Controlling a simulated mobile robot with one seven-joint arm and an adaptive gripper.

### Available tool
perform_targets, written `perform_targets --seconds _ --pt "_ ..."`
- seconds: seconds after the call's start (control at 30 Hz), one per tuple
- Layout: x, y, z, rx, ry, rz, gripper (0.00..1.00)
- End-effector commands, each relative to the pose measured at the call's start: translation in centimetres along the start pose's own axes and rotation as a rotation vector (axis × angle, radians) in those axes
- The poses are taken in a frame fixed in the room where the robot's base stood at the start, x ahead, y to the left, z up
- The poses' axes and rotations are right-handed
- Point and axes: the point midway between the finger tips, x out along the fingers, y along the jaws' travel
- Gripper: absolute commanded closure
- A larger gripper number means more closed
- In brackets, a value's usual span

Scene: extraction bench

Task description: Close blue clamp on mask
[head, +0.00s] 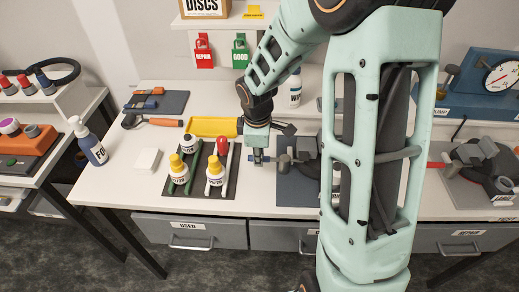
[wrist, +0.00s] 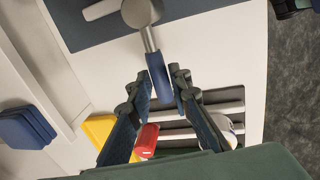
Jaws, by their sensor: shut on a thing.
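In the wrist view, a grey metal clamp arm (wrist: 149,38) ends in a blue grip (wrist: 158,72). The two fingertips of my gripper (wrist: 162,84) are shut on this blue grip, one on each side. In the head view, my gripper (head: 258,158) is low over the bench at the left edge of a dark blue mat (head: 292,193). Grey fixture parts (head: 287,165) stand on that mat, to the right of the gripper. My arm hides much of the mat's right side. I cannot make out a mask clearly in either view.
A blue gauge unit (head: 478,82) stands at the right. The bench's front left corner is clear.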

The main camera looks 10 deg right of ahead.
Motion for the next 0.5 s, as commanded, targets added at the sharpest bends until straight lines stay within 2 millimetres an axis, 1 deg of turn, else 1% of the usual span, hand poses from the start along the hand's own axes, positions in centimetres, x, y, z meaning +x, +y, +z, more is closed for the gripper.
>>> perform_targets --seconds 0.2,0.5 --pt "-0.2 -0.16 -0.05 -0.039 0.009 0.004 1.0" --pt "-0.15 -0.24 -0.06 -0.048 0.01 0.003 1.0"
